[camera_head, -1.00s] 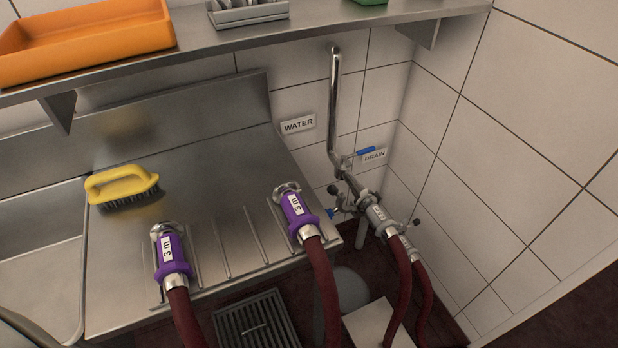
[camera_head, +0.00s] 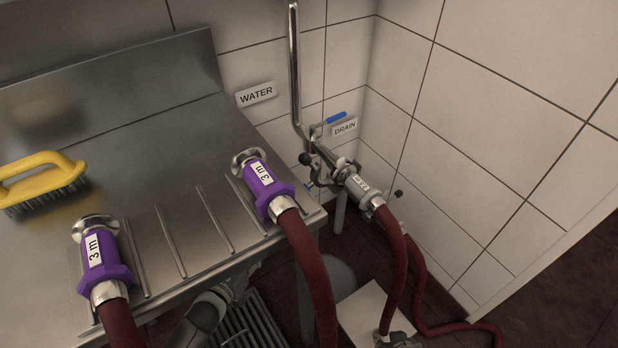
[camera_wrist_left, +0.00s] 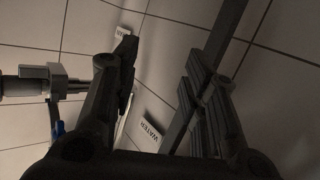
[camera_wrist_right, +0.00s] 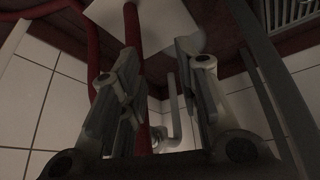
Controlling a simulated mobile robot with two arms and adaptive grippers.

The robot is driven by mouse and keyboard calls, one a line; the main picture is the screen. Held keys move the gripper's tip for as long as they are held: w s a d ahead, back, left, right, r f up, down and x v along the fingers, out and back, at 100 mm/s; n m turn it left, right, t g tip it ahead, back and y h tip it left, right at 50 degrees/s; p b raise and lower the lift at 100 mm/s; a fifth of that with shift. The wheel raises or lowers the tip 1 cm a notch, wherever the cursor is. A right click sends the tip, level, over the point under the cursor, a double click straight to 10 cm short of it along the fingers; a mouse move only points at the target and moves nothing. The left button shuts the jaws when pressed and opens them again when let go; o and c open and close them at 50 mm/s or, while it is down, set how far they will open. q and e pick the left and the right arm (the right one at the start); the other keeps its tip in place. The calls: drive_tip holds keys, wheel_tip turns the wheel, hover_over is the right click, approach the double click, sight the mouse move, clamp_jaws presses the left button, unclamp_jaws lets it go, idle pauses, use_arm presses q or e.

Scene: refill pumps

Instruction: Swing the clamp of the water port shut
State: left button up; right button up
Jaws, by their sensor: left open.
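In the head view the water port (camera_head: 325,155) is at the lower end of the steel pipe (camera_head: 295,70), between the WATER and DRAIN signs. A grey hose coupling (camera_head: 358,184) with a red hose sits at it. The clamp (camera_head: 318,172) shows around the joint, with a black knob (camera_head: 305,158) sticking out left; its exact swing is too small to tell. My left gripper (camera_wrist_left: 160,62) is open and empty, with the wall behind it and a metal fitting (camera_wrist_left: 55,83) to its left. My right gripper (camera_wrist_right: 158,55) is open, with a red hose (camera_wrist_right: 133,25) behind its fingers.
A blue lever (camera_head: 337,118) sits beside the port. Two purple couplings (camera_head: 265,185) (camera_head: 102,260) with red hoses rest on the ribbed steel counter (camera_head: 210,225). A yellow brush (camera_head: 40,182) lies at left. A floor grate (camera_head: 250,325) is below. The tiled wall closes off the right.

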use_arm(q)
drive_tip(key=w+d+r+m+t+h+b, duration=0.1)
drive_tip(key=w+d+r+h+b, duration=0.1)
drive_tip(key=r, duration=0.3)
drive_tip(key=w+d+r+m+t+h+b, duration=0.1)
drive_tip(key=w+d+r+t+h+b, duration=0.15)
drive_tip(key=r, duration=0.35)
drive_tip(key=m+g+h+b, duration=0.1)
drive_tip(key=m+h+b, duration=0.35)
drive_tip(key=h, duration=0.25)
approach(310, 163)
drive_tip(key=shift+n+y, duration=0.35)
drive_tip(key=shift+n, duration=0.1)
drive_tip(key=x, duration=0.6)
drive_tip(key=w+f+x, duration=0.1)
drive_tip(key=x, duration=0.1)
drive_tip(key=shift+w+d+r+b, duration=0.1)
drive_tip(key=shift+w+d+b, duration=0.1)
drive_tip(key=shift+b, duration=0.1)
drive_tip(key=shift+w+d+r, duration=0.3)
drive_tip(key=shift+w+d, duration=0.1)
drive_tip(key=shift+w, duration=0.1)
use_arm(e)
drive_tip(key=w+a+r+t, duration=0.1)
drive_tip(key=w+r+t, duration=0.3)
drive_tip(key=r, duration=1.2)
drive_tip(key=shift+w+a+y, duration=0.2)
drive_tip(key=shift+w+y, duration=0.2)
drive_tip(key=shift+w, duration=0.25)
